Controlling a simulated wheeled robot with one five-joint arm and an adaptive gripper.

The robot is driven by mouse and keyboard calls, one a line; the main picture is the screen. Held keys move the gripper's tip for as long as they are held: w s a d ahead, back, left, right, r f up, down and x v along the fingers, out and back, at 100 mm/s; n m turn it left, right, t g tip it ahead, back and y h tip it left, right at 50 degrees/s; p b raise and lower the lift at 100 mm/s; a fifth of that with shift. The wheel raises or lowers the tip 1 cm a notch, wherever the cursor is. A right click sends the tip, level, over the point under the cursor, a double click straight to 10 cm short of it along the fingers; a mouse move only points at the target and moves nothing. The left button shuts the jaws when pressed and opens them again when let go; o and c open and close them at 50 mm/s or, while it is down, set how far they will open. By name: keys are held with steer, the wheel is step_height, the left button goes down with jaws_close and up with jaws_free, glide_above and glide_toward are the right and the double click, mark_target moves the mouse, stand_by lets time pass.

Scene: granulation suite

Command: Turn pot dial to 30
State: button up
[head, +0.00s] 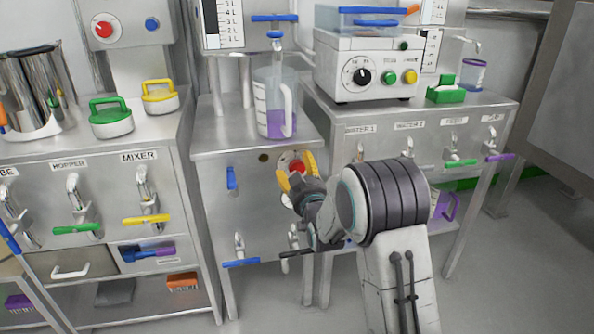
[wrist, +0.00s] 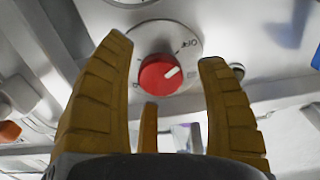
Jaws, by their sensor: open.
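A red round dial (wrist: 158,75) with a white pointer mark sits on a pale round plate in the wrist view. The mark points to the right and slightly up in that view. The plate carries the word OFF at its upper right; other markings are too small to read. In the head view the dial (head: 297,167) is on the front panel of the middle steel cabinet. My gripper (head: 295,163) is open in front of it, its yellow fingers on either side of the dial. In the wrist view the fingers (wrist: 165,55) appear apart from the knob.
A clear jug (head: 270,100) with purple liquid stands on the cabinet above the dial. A white device (head: 340,82) with a black dial stands on the right bench.

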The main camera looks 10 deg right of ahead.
steer(key=shift+w, duration=0.85)
steer(key=c, duration=1.2)
steer(key=shift+m, duration=0.4)
steer(key=m, duration=0.4)
steer(key=shift+f+m, duration=0.1)
steer(key=shift+m, duration=0.3)
steer(key=m, duration=0.5)
steer(key=shift+a+m, duration=0.1)
steer(key=shift+m, duration=0.6)
